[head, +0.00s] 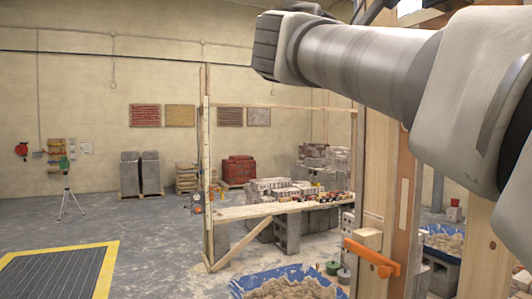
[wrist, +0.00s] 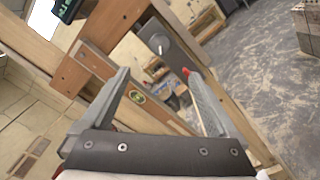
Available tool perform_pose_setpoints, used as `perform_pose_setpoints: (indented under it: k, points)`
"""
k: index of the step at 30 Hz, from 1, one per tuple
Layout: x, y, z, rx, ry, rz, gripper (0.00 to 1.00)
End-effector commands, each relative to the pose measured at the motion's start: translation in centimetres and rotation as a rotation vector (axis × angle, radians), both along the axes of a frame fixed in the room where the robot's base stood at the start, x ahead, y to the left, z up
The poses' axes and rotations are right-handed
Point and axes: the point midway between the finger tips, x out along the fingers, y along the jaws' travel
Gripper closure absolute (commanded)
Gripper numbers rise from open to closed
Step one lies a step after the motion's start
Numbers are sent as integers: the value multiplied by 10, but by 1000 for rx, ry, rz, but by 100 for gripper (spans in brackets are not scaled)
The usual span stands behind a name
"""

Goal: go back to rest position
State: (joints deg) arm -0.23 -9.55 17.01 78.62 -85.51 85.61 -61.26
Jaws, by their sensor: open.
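My gripper (wrist: 156,76) shows in the wrist view with its two fingers spread wide apart, and nothing is between them. Beyond the fingers is a wooden frame (wrist: 125,20) with a grey plate (wrist: 166,42) on it, seen tilted. I cannot tell how far the fingers are from the wood. In the head view my arm crosses the upper right, in front of wooden posts, and the gripper itself cannot be made out there.
Wooden posts (head: 377,190) with an orange clamp (head: 372,257) stand close at right. A plank bench (head: 245,211) holds bricks. Stacked blocks (head: 150,172) and a tripod (head: 68,190) stand farther left. Left floor is mostly clear.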

Motion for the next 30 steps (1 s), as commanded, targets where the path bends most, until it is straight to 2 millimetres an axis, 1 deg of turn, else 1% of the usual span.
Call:
perform_pose_setpoints:
  k: [2, 4, 5, 7, 8, 9, 11, 12, 14, 15, 17, 18, 20, 21, 24, 25, 27, 30]
  points:
    - [0, -1, -4, 10, -4, 4, 6]
    - [2, -3, -17, 43, -15, 21, 6]
    - [3, -4, -27, 67, -23, 32, 6]
    - [5, -7, -57, 154, -54, 63, 6]
    - [5, -8, -73, 204, -72, 79, 6]
    - [5, -10, -98, 281, -96, 96, 6]
    - [2, -9, -137, 413, -134, 116, 6]
    - [-1, -7, -164, 502, -156, 120, 6]
    - [-10, -2, -203, 640, -186, 116, 6]
    - [-17, 3, -229, 732, -205, 106, 6]
    - [-28, 11, -269, 873, -240, 79, 6]
    - [-37, 17, -295, 969, -265, 55, 6]
    - [-51, 28, -332, 1113, -308, 6, 6]
    - [-61, 36, -356, 1209, -340, -34, 6]
    - [-84, 57, -408, 1431, -422, -148, 6]
    - [-90, 63, -422, 1491, -446, -185, 6]
    - [-103, 76, -447, 1609, -498, -269, 6]
    - [-115, 90, -472, 1729, -556, -368, 6]
